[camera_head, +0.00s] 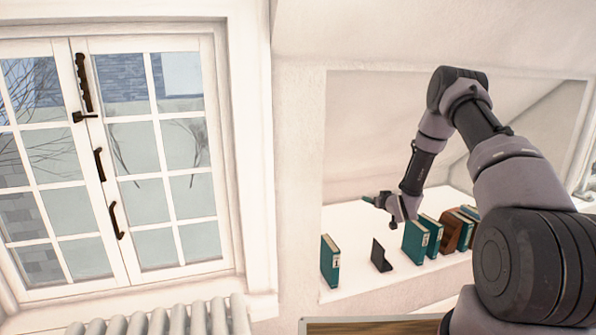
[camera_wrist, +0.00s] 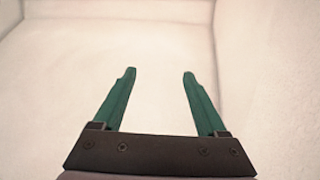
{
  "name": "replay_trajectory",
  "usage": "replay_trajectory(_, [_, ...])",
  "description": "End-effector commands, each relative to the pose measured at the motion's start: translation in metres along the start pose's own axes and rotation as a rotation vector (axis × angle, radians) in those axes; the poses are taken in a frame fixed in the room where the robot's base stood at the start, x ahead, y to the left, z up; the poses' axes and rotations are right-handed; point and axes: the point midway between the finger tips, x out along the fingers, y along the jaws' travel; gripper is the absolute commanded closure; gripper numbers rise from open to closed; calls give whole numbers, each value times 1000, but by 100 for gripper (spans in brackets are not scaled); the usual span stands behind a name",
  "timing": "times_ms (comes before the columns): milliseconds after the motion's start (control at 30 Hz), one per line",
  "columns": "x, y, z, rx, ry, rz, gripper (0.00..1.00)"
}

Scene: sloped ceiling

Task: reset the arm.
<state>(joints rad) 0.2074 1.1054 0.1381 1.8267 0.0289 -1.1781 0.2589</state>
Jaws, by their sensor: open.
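My gripper (camera_wrist: 160,75) shows in the wrist view with its two green fingers spread apart and nothing between them. Beyond the fingers is only a plain whitish surface. In the head view my arm reaches up, bends over and comes down into a white wall niche. My gripper (camera_head: 372,199) is there above the niche's shelf, close to the row of books and pointing left. It is small in this view, and its fingers are hard to make out. It appears apart from the books.
On the niche shelf (camera_head: 350,228) stand a teal book (camera_head: 330,262), a dark bookend (camera_head: 380,256), more teal books (camera_head: 415,243) and a brown object (camera_head: 457,232). A window (camera_head: 150,190) and a white radiator (camera_head: 165,320) are at left. The shelf's left back part is clear.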

Motion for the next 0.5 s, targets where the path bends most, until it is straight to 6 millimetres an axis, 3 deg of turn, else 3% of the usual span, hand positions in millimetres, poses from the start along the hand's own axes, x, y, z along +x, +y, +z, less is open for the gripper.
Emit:
replay_trajectory(33, [-7, 3, -33, 1, -14, 13, 25])
replay_trajectory(200, [-42, 8, -112, 27, -93, 62, 25])
replay_trajectory(367, [-91, 7, -175, 63, -165, 108, 25])
replay_trajectory(500, [-144, 0, -221, 105, -226, 141, 25])
